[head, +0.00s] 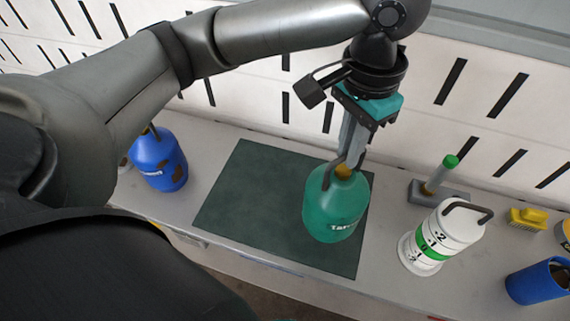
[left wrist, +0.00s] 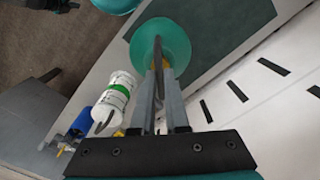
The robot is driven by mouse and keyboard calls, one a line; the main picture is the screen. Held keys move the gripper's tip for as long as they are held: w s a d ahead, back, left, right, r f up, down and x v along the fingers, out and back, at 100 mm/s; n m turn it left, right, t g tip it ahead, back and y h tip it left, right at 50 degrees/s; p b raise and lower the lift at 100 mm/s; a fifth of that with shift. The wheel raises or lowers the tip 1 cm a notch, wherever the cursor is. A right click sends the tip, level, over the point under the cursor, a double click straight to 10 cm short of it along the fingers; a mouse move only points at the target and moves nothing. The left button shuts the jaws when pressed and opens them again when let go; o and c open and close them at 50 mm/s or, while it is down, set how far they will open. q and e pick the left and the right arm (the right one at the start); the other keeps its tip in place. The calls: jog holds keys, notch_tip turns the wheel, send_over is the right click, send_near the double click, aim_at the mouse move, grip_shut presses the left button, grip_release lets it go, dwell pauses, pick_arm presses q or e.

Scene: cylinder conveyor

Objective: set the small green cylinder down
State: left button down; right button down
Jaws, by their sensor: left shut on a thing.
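The small green cylinder (head: 336,212) has a dark hoop handle, a yellow cap and white lettering. My left gripper (head: 348,165) is shut on its handle from above. The cylinder is upright over the right part of the dark green mat (head: 240,205). I cannot tell whether its base touches the mat. In the left wrist view the green cylinder (left wrist: 175,35) is seen from above, with the left fingers (left wrist: 160,72) at its handle. My right gripper is not in view.
A white cylinder with a green band (head: 450,225) stands right of the mat. Behind it is a grey block with a green-tipped post (head: 450,161). Further right are a yellow brush (head: 527,217) and a blue container (head: 535,285). A blue cylinder (head: 160,165) stands left. The mat's left part is clear.

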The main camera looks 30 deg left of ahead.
pick_arm(q)
jog(key=r+m, duration=0.1)
jog(key=a+r+m+p, duration=0.1)
jog(key=m, duration=0.1)
jog(key=shift+w+a+m, duration=0.1)
jog(key=shift+a+m, duration=0.15)
jog(key=shift+m, duration=0.05)
jog(key=a+r+m+p, duration=0.4)
jog(key=a+r+m, duration=0.15)
jog(key=m, duration=0.65)
jog(key=a+r+m+p, duration=0.4)
jog(key=a+r+m, duration=0.15)
jog(key=m, duration=0.65)
notch_tip(320, 180, down, 20)
jog(key=b, duration=0.4)
jog(key=shift+w+d+r, duration=0.15)
jog(key=shift+d+r, duration=0.1)
jog(key=shift+d, duration=0.15)
jog(key=c, duration=1.3)
grip_release()
jog(key=o, duration=0.4)
